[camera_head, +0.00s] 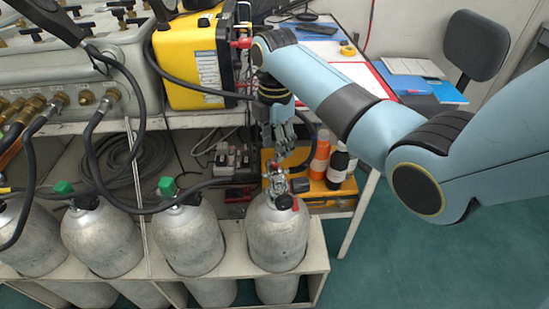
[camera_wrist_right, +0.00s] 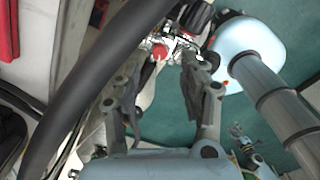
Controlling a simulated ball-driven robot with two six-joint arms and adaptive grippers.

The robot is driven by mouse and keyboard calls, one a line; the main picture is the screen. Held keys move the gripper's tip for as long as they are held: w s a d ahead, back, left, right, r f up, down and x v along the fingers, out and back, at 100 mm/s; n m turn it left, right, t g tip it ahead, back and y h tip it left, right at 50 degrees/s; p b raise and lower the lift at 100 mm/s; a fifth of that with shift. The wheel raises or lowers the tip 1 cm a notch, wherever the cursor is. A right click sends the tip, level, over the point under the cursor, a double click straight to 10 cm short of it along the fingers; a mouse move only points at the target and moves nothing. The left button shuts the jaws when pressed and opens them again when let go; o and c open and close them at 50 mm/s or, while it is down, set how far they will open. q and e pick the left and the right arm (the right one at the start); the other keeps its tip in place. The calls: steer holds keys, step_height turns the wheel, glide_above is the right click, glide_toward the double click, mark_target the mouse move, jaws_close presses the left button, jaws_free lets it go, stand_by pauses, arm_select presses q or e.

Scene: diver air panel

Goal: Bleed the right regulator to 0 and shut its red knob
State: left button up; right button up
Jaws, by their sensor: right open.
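My right gripper (camera_head: 282,150) points down just above the valve top of the rightmost grey cylinder (camera_head: 277,235). It is open in the right wrist view (camera_wrist_right: 162,75), with one finger on each side. The metal regulator (camera_head: 277,184) sits on that cylinder, partly hidden by the fingers. In the right wrist view a round red knob (camera_wrist_right: 160,52) shows between and beyond the fingertips, beside bright metal fittings. I cannot tell whether a finger touches it. The gauge reading cannot be made out. My left gripper is not seen.
Other cylinders with green-capped valves (camera_head: 168,187) stand left in the white rack (camera_head: 318,262). Black hoses hang from the grey panel (camera_head: 105,65). A yellow case (camera_head: 188,60) stands on the bench. An orange bottle (camera_head: 320,155) is close behind the gripper. A thick dark hose (camera_wrist_right: 90,75) crosses the wrist view.

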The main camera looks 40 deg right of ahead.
mark_target(275, 164)
step_height(275, 164, down, 4)
steer(key=shift+f+b, duration=0.2)
steer(key=shift+b, duration=0.1)
steer(key=shift+d, duration=0.1)
jaws_close()
